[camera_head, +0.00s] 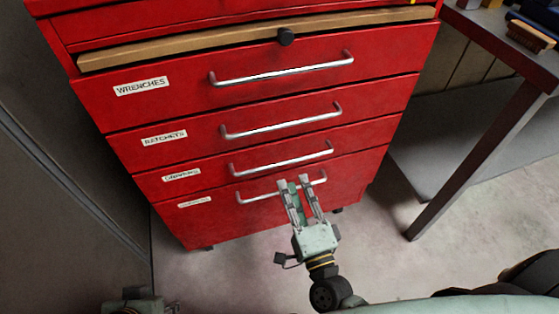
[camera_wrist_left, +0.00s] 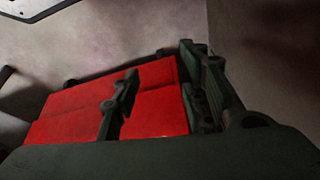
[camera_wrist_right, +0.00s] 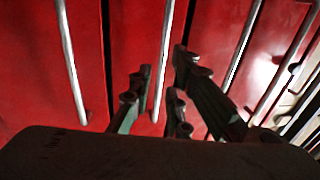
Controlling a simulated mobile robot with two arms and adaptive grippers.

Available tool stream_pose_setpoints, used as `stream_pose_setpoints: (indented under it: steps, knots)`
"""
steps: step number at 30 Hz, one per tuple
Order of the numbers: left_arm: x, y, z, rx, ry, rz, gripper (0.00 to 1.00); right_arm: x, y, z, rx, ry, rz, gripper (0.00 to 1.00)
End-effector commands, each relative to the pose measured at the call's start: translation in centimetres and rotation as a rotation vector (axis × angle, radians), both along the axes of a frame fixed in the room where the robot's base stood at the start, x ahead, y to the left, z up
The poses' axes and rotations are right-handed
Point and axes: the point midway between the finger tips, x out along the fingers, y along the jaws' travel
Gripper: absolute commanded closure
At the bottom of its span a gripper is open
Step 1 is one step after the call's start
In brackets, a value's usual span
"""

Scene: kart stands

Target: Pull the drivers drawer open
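The red tool cabinet (camera_head: 150,105) fills the upper middle of the head view. Its drawers carry labels: wrenches, ratchets, then a third drawer (camera_head: 215,172) and a bottom drawer (camera_head: 205,222) whose labels are too blurred to read surely. All look shut. My right gripper (camera_head: 302,181) is in front of the bottom drawer's handle (camera_head: 257,195), near its right end. In the right wrist view a metal bar (camera_wrist_right: 162,60) runs between the two parted fingers (camera_wrist_right: 160,85), with no clear contact. My left gripper's fingers (camera_wrist_left: 155,75) are parted and empty, with red cabinet surface beyond.
A dark table (camera_head: 487,140) stands to the right of the cabinet. A grey panel (camera_head: 60,180) stands at the left. The floor (camera_head: 215,275) in front of the cabinet is clear. A wooden top strip (camera_head: 190,43) runs above the wrenches drawer.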

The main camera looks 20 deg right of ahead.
Motion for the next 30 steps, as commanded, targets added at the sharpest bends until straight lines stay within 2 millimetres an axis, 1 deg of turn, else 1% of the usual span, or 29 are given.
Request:
stream_pose_setpoints:
  steps: [2,5,9,15,20,27,30]
  knots:
    - [0.1,0.0,0.2,-0.001,-0.006,0.000,0.60,0.5,0.0,0.3,0.010,-0.007,-0.002,0.83]
    - [0.4,-0.1,0.3,-0.004,-0.020,-0.002,0.60,1.8,0.0,0.7,0.008,-0.009,-0.004,0.83]
    - [1.1,-0.3,0.4,-0.009,-0.047,-0.004,0.60,4.1,0.1,1.1,0.007,-0.008,-0.003,0.83]
    - [1.9,-0.5,0.6,-0.016,-0.083,-0.007,0.60,6.7,0.2,1.5,0.006,-0.005,-0.002,0.83]
    - [2.2,-0.6,0.8,-0.019,-0.097,-0.007,0.60,7.6,0.2,1.7,0.004,-0.005,-0.001,0.83]
    - [2.3,-0.6,0.8,-0.020,-0.099,-0.007,0.60,7.6,0.3,1.7,0.003,-0.003,0.000,0.83]
    - [2.3,-0.6,0.8,-0.020,-0.099,-0.007,0.60,7.6,0.3,1.7,0.003,-0.003,0.000,0.92]
